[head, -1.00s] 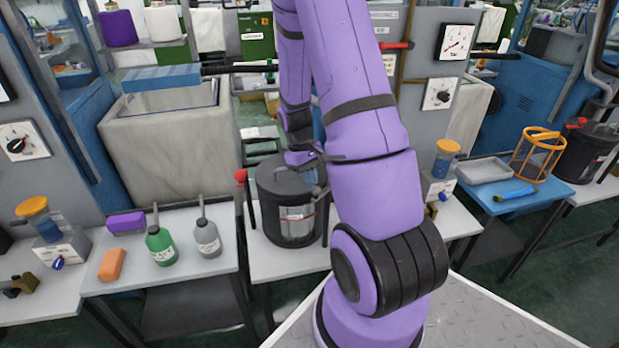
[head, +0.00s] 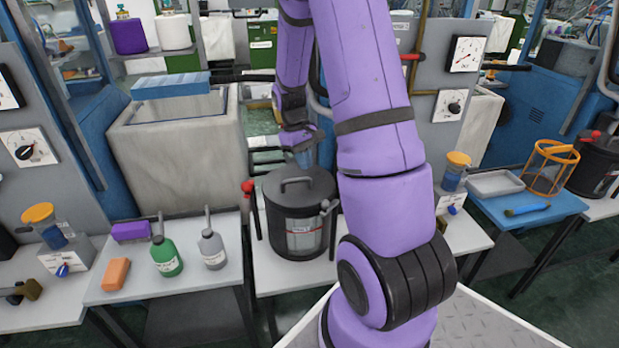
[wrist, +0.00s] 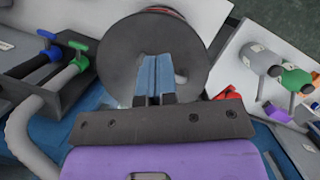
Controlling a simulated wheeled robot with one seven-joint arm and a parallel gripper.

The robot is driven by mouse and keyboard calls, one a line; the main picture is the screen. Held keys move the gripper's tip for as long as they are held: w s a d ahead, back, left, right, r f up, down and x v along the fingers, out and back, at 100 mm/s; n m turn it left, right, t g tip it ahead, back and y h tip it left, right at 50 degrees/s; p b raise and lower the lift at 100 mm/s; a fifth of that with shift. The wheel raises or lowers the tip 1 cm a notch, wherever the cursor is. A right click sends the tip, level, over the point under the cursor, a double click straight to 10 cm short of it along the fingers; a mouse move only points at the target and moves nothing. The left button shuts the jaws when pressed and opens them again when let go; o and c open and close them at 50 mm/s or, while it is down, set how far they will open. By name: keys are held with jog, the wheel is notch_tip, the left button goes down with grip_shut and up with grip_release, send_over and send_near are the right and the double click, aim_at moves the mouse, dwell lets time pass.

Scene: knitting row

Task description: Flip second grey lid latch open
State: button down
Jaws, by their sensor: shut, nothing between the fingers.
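The dark round pot (head: 297,232) stands on a white table in the head view. Its lid (head: 275,186) is on, with a bar handle (head: 297,182) on top. A grey latch (head: 328,206) sits at the lid's right rim; I cannot tell how far it is turned. My gripper (head: 303,160) is shut and empty, above the lid's back edge. In the wrist view the lid (wrist: 120,62) fills the upper middle, and my blue fingers (wrist: 155,72) point over it, hiding part of the handle. Any latch on the far side is hidden.
A red-knobbed lever (head: 247,187) stands at the pot's left. A grey bottle (head: 212,246) and a green bottle (head: 166,255) are on the left table. A blue table with a tray (head: 495,183) and an orange basket (head: 550,168) is at right.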

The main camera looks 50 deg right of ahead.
jog(key=shift+v, duration=1.9)
jog(key=shift+r, duration=0.1)
jog(key=s+a+r+t, duration=0.2)
jog(key=s+a+r, duration=0.1)
jog(key=a+r, duration=0.4)
jog(key=s+a+r+t, duration=0.2)
jog(key=a+r, duration=0.4)
jog(key=r, duration=0.3)
jog(key=s+a+r+t, duration=0.4)
jog(key=s+a+r, duration=0.3)
jog(key=s, duration=0.6)
jog(key=a, duration=0.2)
jog(key=shift+s+a+n+t, duration=0.25)
jog(key=shift+a+n+t, duration=0.05)
jog(key=shift+a+n, duration=0.1)
jog(key=shift+d, duration=0.1)
